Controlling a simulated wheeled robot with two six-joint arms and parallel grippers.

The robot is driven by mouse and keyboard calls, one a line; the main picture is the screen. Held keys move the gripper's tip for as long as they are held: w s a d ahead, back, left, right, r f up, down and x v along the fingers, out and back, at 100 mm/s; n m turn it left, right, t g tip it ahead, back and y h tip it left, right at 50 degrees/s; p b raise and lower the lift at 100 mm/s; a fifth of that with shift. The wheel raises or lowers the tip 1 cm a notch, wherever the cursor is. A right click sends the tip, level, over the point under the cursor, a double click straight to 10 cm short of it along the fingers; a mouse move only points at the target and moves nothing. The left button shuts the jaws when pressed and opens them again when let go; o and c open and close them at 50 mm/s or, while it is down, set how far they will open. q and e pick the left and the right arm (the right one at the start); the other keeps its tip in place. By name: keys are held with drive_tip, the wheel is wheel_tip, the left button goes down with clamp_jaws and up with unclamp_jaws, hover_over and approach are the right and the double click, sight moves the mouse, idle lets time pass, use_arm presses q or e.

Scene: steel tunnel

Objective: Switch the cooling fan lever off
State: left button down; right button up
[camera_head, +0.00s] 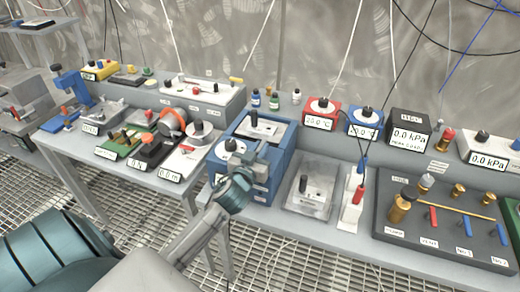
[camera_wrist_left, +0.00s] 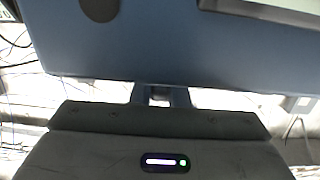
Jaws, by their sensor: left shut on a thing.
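A blue bench unit (camera_head: 283,165) with a light top plate and a round dial stands near the middle of the head view. My left gripper (camera_head: 264,160) reaches up to its front left side. In the left wrist view, the blue-grey body of the unit (camera_wrist_left: 180,50) fills the upper part, and my left gripper (camera_wrist_left: 160,97) is in front of it. The jaws are shut on a small part at the unit, which I take to be the cooling fan lever; it is mostly hidden, and its on or off position cannot be told. My right gripper is out of view.
A tray with a black knob (camera_head: 309,198) and a dark valve panel (camera_head: 440,225) stand to the right. Several small instruments, such as the green box (camera_head: 120,143), crowd the left bench. Cables hang over the back. The grating floor (camera_head: 290,262) in front is clear.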

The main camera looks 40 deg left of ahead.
use_arm(q)
drive_tip(key=c, duration=1.4)
unclamp_jaws()
drive_tip(key=shift+s+d+f+b, duration=0.15)
drive_tip(key=shift+s+b, duration=0.15)
drive_tip(key=shift+s, duration=0.2)
drive_tip(key=b+v, duration=0.3)
drive_tip(key=v, duration=0.6)
drive_tip(key=shift+s, duration=0.35)
